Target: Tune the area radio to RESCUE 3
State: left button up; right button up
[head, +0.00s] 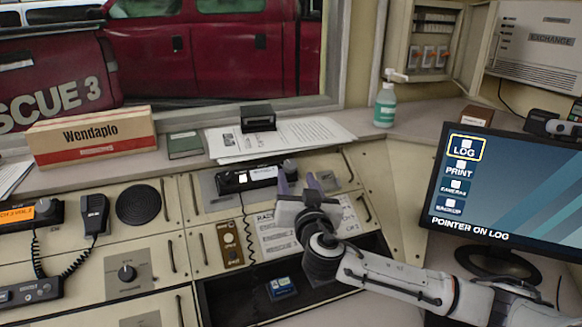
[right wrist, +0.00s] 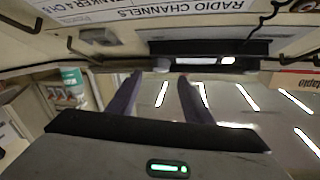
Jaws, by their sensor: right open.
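A black radio unit (head: 246,179) with a small lit white display is set in the console's upper panel; its right end lies just behind my right gripper. In the right wrist view the radio (right wrist: 225,47) shows upside down with its lit display. A "RADIO CHANNELS" card (head: 270,235) is below it, partly covered by my right arm; it also shows in the right wrist view (right wrist: 190,12). My right gripper (head: 299,184) is open, its two purple fingers pointing toward the panel, with nothing visible between them. The channel on the display cannot be read. My left gripper is not in view.
An open drawer (head: 215,312) below holds a small blue item (head: 281,287). A monitor (head: 502,185) stands at right. Another radio (head: 30,214) with an orange display and a handset (head: 94,214) are at left. A Wendaplo box (head: 92,138) and papers (head: 300,138) lie on the ledge.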

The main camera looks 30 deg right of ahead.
aim_at(291, 166)
jog(key=x, duration=0.4)
jog(key=shift+w+d, duration=0.2)
jog(key=shift+w, duration=0.3)
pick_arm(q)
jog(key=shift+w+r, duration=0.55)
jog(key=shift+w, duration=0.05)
